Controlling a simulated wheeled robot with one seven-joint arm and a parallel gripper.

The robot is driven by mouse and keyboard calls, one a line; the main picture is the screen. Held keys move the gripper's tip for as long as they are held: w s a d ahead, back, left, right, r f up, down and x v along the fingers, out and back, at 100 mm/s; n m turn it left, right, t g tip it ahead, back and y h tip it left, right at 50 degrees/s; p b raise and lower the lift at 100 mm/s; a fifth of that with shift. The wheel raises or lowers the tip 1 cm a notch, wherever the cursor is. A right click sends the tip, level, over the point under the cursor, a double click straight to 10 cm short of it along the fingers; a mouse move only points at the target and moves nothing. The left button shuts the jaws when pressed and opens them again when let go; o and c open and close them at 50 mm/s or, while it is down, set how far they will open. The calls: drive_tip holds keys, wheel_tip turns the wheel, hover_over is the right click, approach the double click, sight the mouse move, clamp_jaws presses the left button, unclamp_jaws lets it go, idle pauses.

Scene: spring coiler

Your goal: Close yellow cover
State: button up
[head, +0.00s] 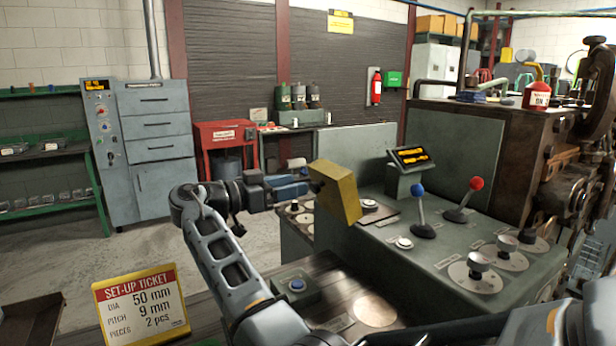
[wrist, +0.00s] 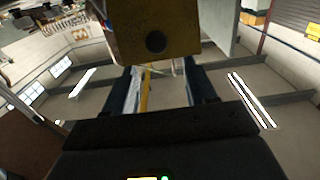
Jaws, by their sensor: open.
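The yellow cover (head: 338,192) is a boxy piece, standing raised and tilted at the left edge of the grey console (head: 460,230). In the wrist view the cover (wrist: 155,30) fills the top middle, with a dark round spot on its face. My gripper (head: 298,188) is just left of the cover in the head view, its blue fingers pointing toward it. In the wrist view my gripper (wrist: 162,85) has its fingers apart with nothing held between them. The cover overlaps the fingertips, so I cannot tell whether they touch it.
The console bears a blue-knobbed lever (head: 418,190), a red-knobbed lever (head: 476,184), a small display (head: 409,157) and several dials. A blue button (head: 297,285) and a set-up ticket (head: 141,307) are in front. Open floor (head: 120,250) lies to the left.

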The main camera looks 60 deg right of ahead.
sight(322, 179)
drive_tip(key=p+x, duration=0.2)
drive_tip(key=x, duration=0.5)
drive_tip(key=shift+s+d, duration=0.15)
drive_tip(key=shift+c, duration=0.4)
clamp_jaws()
